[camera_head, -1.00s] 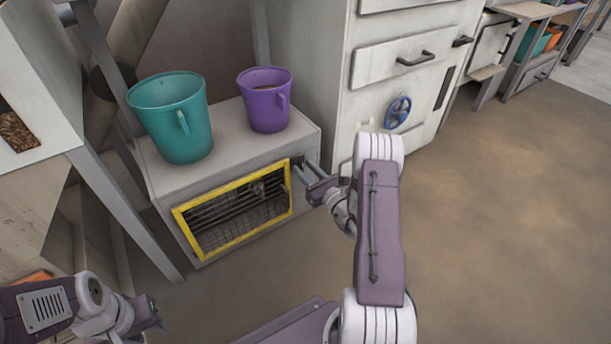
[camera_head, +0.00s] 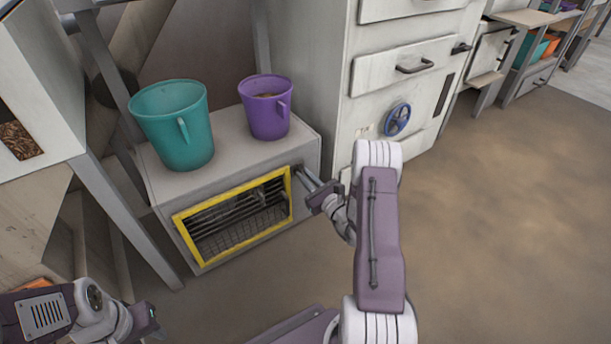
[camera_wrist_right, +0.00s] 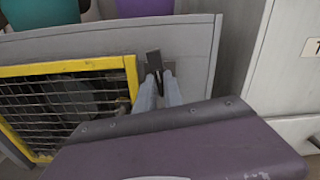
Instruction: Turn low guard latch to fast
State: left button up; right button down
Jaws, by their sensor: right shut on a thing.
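The low guard is a yellow-framed wire grille (camera_head: 235,218) on the front of a low grey box. It also shows in the right wrist view (camera_wrist_right: 68,102). The guard latch is a small dark bar (camera_wrist_right: 153,62) on a grey plate just right of the frame, about upright in that view. My right gripper (camera_wrist_right: 157,86) is shut on the latch, with a finger on each side of its lower part. In the head view the right gripper (camera_head: 304,177) hides most of the latch. My left gripper (camera_head: 152,312) is low at the left, away from the guard; its jaw opening is unclear.
A teal bucket (camera_head: 172,125) and a purple bucket (camera_head: 265,108) stand on the box (camera_head: 222,150). A pale cabinet (camera_head: 400,75) with a blue handwheel (camera_head: 397,119) stands to the right. Open brown floor (camera_head: 500,230) lies at the right.

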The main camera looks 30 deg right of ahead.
jog(key=shift+a+f+n+p, duration=0.15)
jog(key=shift+n+p, duration=0.9)
jog(key=shift+n, duration=2.9)
jog(key=shift+a+f+n+p, duration=0.15)
jog(key=shift+n+p, duration=0.9)
jog(key=shift+n, duration=2.9)
jog(key=shift+d, duration=0.1)
jog(key=c, duration=1.5)
grip_release()
jog(key=shift+o, duration=0.2)
